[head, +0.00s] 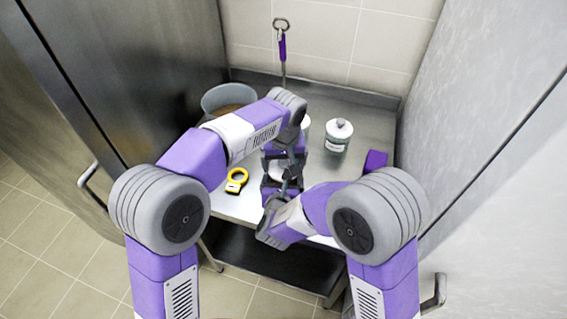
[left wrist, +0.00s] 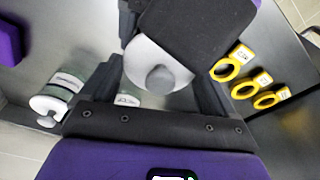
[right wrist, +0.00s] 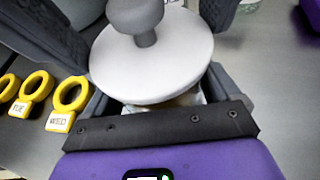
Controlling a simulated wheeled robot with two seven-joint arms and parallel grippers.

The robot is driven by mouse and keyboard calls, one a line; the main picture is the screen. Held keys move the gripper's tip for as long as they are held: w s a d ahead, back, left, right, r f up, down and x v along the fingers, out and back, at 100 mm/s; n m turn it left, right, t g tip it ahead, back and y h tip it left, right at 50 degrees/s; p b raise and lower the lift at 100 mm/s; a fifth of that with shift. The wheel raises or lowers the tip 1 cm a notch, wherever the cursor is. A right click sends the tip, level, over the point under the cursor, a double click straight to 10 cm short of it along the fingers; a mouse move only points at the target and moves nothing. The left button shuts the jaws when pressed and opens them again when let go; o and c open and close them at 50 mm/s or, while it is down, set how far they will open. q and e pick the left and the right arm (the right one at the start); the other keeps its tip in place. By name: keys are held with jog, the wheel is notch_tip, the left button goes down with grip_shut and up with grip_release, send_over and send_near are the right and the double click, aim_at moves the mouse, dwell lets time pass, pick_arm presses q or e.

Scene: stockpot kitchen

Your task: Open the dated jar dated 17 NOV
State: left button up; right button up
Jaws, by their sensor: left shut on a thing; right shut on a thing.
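A pale jar with a round white lid and grey knob is between my two grippers; the lid (right wrist: 150,62) shows in the right wrist view and again in the left wrist view (left wrist: 158,66). My right gripper (right wrist: 155,95) is shut on the jar body (right wrist: 185,97), below the lid. My left gripper (left wrist: 158,85) has its fingers on either side of the lid and is shut on it. In the head view both grippers meet at the counter's front, hiding most of the jar. Its date is not readable. I cannot tell whether the lid is seated.
Another white-lidded jar (head: 338,135) stands right of my grippers, and a further one is partly hidden. A grey pot (head: 213,99) stands back left. A purple block (head: 376,161) lies right. Yellow rings with day tags (right wrist: 66,100) lie left. A purple-handled tool (head: 282,47) hangs behind.

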aim_at(284, 161)
pick_arm(q)
jog(key=shift+r, duration=0.7)
jog(key=shift+r, duration=2)
pick_arm(e)
jog(key=o, duration=1.2)
